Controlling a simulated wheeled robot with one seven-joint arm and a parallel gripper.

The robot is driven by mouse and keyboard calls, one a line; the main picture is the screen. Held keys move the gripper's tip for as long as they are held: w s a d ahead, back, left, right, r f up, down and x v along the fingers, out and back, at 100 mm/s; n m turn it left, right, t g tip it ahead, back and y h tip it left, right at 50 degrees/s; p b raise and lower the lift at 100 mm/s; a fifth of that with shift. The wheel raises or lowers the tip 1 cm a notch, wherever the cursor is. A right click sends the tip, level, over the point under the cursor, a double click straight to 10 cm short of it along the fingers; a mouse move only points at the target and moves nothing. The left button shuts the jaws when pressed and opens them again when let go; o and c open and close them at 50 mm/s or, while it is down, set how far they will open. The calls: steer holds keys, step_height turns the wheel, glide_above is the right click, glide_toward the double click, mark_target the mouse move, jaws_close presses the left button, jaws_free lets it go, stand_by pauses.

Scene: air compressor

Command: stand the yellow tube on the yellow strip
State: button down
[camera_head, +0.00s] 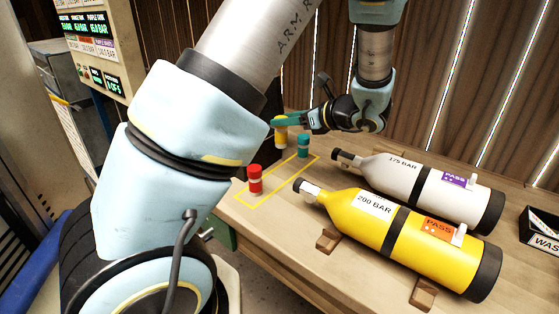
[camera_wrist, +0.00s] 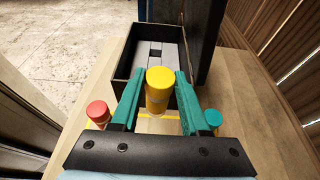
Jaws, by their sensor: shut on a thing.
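The yellow tube (camera_head: 281,136) is upright between the green fingers of my gripper (camera_head: 284,121), which is shut on it. In the wrist view the yellow tube (camera_wrist: 159,92) sits between the two fingertips (camera_wrist: 159,84). The yellow strip (camera_head: 248,203) is a long thin yellow outline on the bench top. A red tube (camera_head: 255,180) stands at its near end and a teal tube (camera_head: 303,147) towards its far end. The held tube is near the far part of the strip. I cannot tell whether its base touches the bench.
A yellow cylinder (camera_head: 398,232) and a white cylinder (camera_head: 420,180) lie on the bench to the right. In the wrist view a dark open box (camera_wrist: 152,52) with grey blocks lies beyond the tube. The red (camera_wrist: 97,113) and teal (camera_wrist: 212,119) tubes flank my fingers.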

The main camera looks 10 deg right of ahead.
mark_target(285, 148)
step_height(285, 148, down, 10)
steer(key=shift+w+r+p, duration=0.1)
steer(key=shift+r+p, duration=0.15)
steer(key=shift+p, duration=0.45)
steer(key=shift+f, duration=0.15)
steer(key=shift+c, duration=2)
jaws_free()
steer(key=shift+d+r, duration=0.1)
steer(key=shift+r, duration=0.1)
steer(key=b+v, duration=0.2)
steer(key=v, duration=1)
